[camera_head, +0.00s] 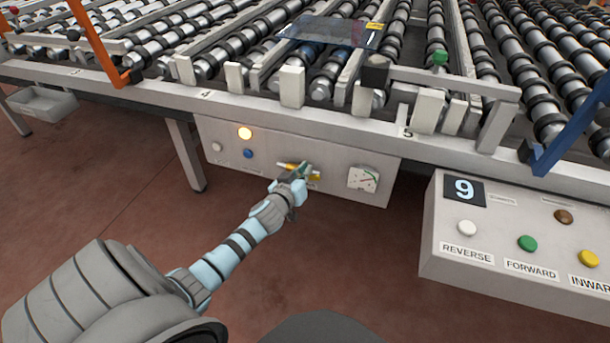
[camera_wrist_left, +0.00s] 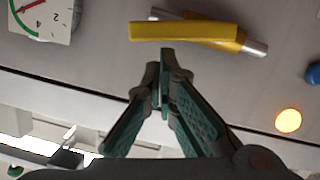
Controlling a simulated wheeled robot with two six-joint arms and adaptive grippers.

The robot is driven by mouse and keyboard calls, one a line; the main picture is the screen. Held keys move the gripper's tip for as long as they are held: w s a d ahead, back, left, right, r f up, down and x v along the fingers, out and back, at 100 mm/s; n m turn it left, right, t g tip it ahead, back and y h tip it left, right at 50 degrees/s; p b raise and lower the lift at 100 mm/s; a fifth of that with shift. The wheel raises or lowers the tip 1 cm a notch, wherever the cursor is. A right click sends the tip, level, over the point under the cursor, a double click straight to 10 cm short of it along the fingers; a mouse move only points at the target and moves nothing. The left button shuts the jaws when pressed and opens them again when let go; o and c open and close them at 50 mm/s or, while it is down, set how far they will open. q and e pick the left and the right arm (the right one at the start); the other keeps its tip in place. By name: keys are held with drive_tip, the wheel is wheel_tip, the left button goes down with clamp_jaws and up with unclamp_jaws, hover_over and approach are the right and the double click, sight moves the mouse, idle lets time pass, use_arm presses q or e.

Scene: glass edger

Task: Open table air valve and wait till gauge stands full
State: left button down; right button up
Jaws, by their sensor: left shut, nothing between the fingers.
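The air valve has a yellow lever handle (camera_wrist_left: 187,34) over a silver pipe stub (camera_wrist_left: 252,47) on the grey panel. The lever lies nearly in line with the pipe, and it also shows in the head view (camera_head: 287,165). My left gripper (camera_wrist_left: 163,60) is shut and empty. Its fingertips are at the lever's lower edge in the left wrist view; I cannot tell whether they touch it. The gauge (camera_head: 363,179) sits right of the valve. In the left wrist view the gauge (camera_wrist_left: 47,20) is upside down and partly cut off, its red needle near the green arc. My right gripper is out of view.
The panel (camera_head: 225,132) hangs under the roller table's front rail and carries a lit yellow lamp (camera_head: 245,133) and a blue button (camera_head: 248,154). A control box (camera_head: 490,225) stands at right. A dark glass pane (camera_head: 325,32) lies on the rollers. The floor in front is clear.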

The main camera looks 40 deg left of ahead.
use_arm(q)
drive_tip(key=shift+w+d+f+m+y+b, duration=0.15)
drive_tip(key=shift+d+f+m+b, duration=0.2)
drive_tip(key=shift+f+m+b, duration=0.2)
drive_tip(key=shift+w+d+f+m+y+b, duration=0.15)
drive_tip(key=shift+d+f+m+b, duration=0.25)
drive_tip(key=shift+b, duration=0.25)
drive_tip(key=shift+r, duration=0.15)
wheel_tip(320, 180, up, 5)
drive_tip(key=p, duration=0.5)
drive_tip(key=f+v, duration=0.1)
drive_tip(key=v, duration=0.9)
drive_tip(key=shift+p, duration=0.35)
drive_tip(key=shift+d, duration=0.1)
